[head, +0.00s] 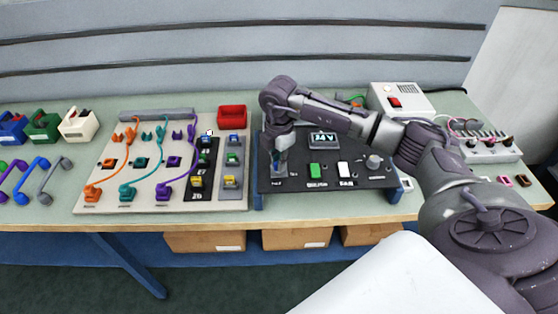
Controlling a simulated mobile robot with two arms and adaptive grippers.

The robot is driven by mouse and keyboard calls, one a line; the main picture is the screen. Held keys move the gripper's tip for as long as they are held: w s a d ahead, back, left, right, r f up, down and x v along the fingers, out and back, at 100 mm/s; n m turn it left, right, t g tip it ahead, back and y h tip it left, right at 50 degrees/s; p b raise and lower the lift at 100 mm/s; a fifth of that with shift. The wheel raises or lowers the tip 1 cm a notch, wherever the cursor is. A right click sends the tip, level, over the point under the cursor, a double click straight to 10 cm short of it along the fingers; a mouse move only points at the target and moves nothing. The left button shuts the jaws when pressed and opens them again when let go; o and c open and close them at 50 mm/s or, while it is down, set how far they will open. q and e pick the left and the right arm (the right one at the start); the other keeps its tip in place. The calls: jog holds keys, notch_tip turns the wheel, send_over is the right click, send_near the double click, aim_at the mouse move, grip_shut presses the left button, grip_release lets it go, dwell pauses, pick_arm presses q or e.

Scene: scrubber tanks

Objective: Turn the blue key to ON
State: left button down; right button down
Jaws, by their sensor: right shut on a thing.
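The blue key (275,156) is at the left end of the black control panel (325,180) in the head view. Only a little blue shows there, between my fingers. My right gripper (278,165) points down over it and is shut on it. The fingers hide most of the key, so I cannot tell which way it is turned. My left gripper is not in view.
The black panel also carries a small display (323,140), a green switch (315,170), a white switch (344,168) and a round knob (374,162). A board with coloured cables (230,203) lies to the left. A red bin (232,117) stands behind it.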

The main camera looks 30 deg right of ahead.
jog(key=shift+m, duration=0.7)
jog(key=shift+w+m, duration=0.1)
jog(key=shift+m, duration=0.2)
jog(key=c, duration=1.2)
grip_release()
jog(key=shift+o, duration=0.2)
notch_tip(320, 180, up, 12)
